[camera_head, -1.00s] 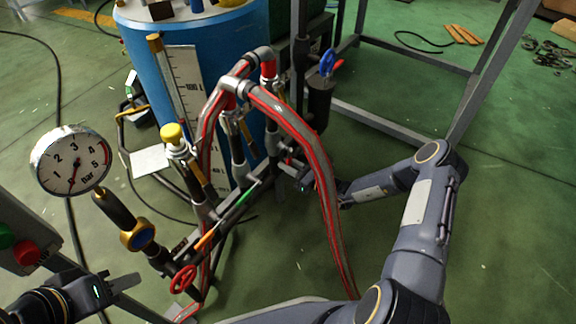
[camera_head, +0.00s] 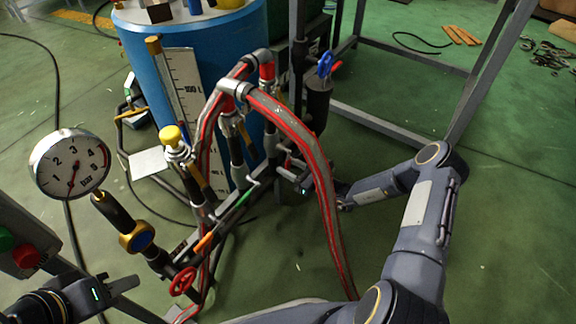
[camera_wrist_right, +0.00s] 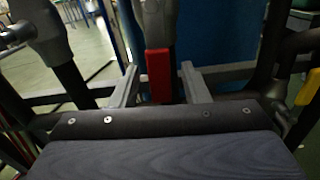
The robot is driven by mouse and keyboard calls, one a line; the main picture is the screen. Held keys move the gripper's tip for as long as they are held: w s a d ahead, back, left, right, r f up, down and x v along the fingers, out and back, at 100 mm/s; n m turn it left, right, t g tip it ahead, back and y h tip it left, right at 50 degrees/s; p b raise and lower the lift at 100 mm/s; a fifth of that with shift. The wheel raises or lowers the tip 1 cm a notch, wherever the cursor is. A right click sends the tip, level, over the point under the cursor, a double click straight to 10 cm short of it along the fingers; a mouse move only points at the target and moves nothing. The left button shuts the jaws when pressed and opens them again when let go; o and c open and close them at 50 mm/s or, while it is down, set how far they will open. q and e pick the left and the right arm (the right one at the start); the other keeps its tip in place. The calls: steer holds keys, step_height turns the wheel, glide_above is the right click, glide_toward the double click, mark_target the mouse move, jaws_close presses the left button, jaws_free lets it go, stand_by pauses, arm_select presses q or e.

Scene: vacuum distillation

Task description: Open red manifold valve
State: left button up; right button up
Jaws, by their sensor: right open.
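A red lever handle (camera_wrist_right: 159,76) hangs upright in the right wrist view. It stands between the two grey fingers of my right gripper (camera_wrist_right: 161,86), which is open with a gap on each side of the handle. In the head view my right gripper (camera_head: 301,186) is at the far end of the manifold (camera_head: 222,226), partly hidden by pipes and the hose, so its hold on the handle cannot be seen there. An orange lever (camera_head: 204,242) and a green lever (camera_head: 246,196) lie along the manifold. My left gripper (camera_head: 122,290) is at the lower left, away from the levers.
A red handwheel (camera_head: 183,281) sits at the manifold's near end, beside a pressure gauge (camera_head: 70,164). A red-striped hose (camera_head: 322,180) arches in front of my right gripper. A blue drum (camera_head: 220,60) stands behind.

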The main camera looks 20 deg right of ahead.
mark_target(290, 166)
steer(key=p+v, duration=0.1)
steer(key=v, duration=0.6)
steer(key=shift+p, duration=0.35)
